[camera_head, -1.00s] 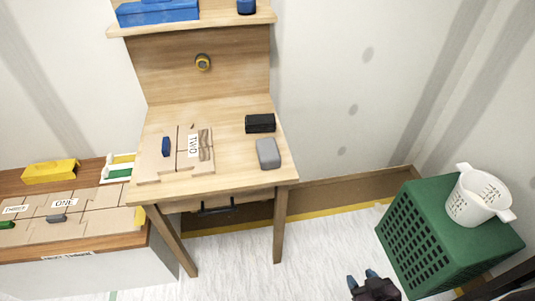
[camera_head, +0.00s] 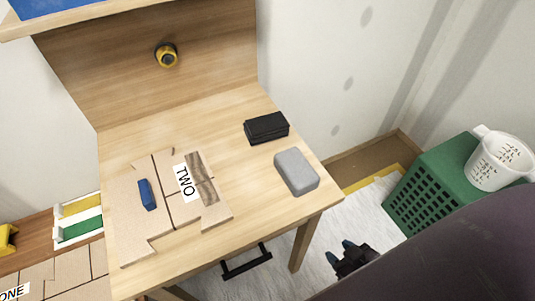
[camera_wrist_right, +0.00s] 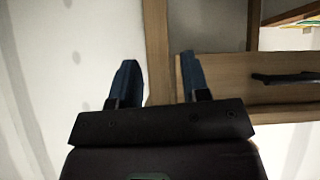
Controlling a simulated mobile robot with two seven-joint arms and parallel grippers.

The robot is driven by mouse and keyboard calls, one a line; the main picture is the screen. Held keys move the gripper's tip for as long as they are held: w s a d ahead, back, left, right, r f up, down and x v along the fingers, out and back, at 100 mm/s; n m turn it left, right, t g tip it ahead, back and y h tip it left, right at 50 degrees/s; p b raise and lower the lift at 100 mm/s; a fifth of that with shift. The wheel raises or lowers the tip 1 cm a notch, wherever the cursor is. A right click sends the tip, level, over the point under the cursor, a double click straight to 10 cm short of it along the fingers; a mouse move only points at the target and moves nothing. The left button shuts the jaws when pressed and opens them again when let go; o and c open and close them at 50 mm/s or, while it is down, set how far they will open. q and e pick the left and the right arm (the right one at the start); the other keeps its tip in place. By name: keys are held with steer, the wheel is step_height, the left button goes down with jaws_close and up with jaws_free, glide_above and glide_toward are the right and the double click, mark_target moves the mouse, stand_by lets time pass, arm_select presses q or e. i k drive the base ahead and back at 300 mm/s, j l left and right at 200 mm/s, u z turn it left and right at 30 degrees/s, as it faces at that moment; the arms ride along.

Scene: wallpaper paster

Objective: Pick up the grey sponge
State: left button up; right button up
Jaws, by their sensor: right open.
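The grey sponge (camera_head: 297,172) lies on the right part of the wooden desk top (camera_head: 235,235), near its right edge. My right gripper (camera_head: 356,247) is low beyond the desk's right side, below the height of the desk top and apart from the sponge. In the right wrist view my right gripper (camera_wrist_right: 160,80) is open with two blue fingertips and nothing between them. The sponge does not show in the right wrist view. My left gripper is not in view.
A black block (camera_head: 266,128) lies just behind the sponge. A cardboard piece marked TWO (camera_head: 215,213) with a blue object (camera_head: 147,195) covers the desk's left half. A green crate (camera_head: 432,190) bearing a white measuring cup (camera_head: 500,160) stands at right. A desk leg (camera_head: 304,245) is near my right gripper.

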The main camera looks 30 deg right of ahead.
mark_target(298, 174)
steer(key=i+j+z, duration=0.1)
steer(key=k+j+z, duration=0.1)
steer(key=z, duration=0.35)
steer(key=k+z, duration=0.2)
steer(key=z, duration=0.2)
